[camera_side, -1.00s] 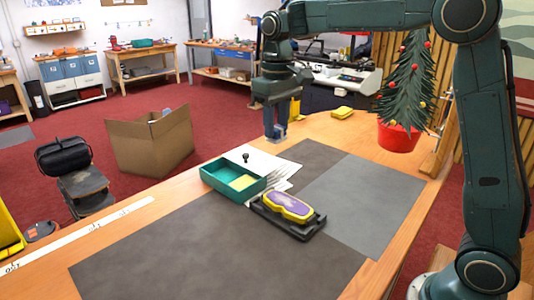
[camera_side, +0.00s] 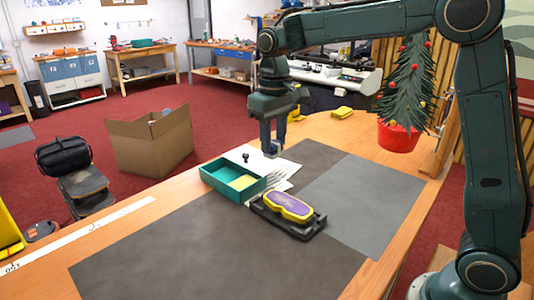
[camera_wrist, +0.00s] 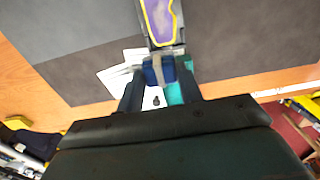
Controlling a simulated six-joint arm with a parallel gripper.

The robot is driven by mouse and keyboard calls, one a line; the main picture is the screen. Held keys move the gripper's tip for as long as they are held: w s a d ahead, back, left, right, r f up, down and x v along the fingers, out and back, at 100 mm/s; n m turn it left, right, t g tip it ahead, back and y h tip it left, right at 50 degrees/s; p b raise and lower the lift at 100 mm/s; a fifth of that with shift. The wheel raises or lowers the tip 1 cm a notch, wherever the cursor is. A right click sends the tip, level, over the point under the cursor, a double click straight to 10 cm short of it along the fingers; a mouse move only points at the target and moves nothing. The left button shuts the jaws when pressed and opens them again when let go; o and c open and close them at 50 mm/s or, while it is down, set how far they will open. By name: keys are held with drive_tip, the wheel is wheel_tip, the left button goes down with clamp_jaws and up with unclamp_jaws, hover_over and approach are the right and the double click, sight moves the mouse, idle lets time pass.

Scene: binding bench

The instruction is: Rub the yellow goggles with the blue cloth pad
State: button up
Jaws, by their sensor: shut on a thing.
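The yellow goggles (camera_side: 288,207) with a purple lens lie on a black tray (camera_side: 303,232) on the bench mat. In the wrist view the goggles (camera_wrist: 160,20) show at the top, beyond the fingertips. My gripper (camera_side: 272,151) is above the bench, behind the goggles and apart from them. In the wrist view it is shut on the blue cloth pad (camera_wrist: 158,70), which sits between the two fingers. The pad is small and partly hidden by the fingers in the side view.
A teal open box (camera_side: 222,184) with a yellow item inside stands left of the goggles. White sheets (camera_side: 283,171) and a black knob (camera_side: 245,157) are close behind. A yellow block (camera_side: 342,112) and a red-potted tree (camera_side: 398,137) stand farther back. The front mat (camera_side: 200,245) is clear.

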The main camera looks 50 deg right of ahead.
drive_tip(key=shift+s+a+f, duration=0.15)
drive_tip(key=shift+a+f, duration=0.2)
drive_tip(key=shift+f, duration=0.15)
drive_tip(key=shift+s+a+f, duration=0.15)
drive_tip(key=shift+a+f, duration=0.15)
drive_tip(key=shift+f, duration=3.3)
drive_tip(key=shift+s+f, duration=0.6)
drive_tip(key=shift+f, duration=0.35)
drive_tip(key=shift+c, duration=0.4)
drive_tip(key=shift+s, duration=2.85)
drive_tip(key=shift+w+r, duration=0.1)
drive_tip(key=shift+w, duration=3.45)
drive_tip(key=shift+s+r, duration=0.1)
drive_tip(key=shift+r, duration=3.95)
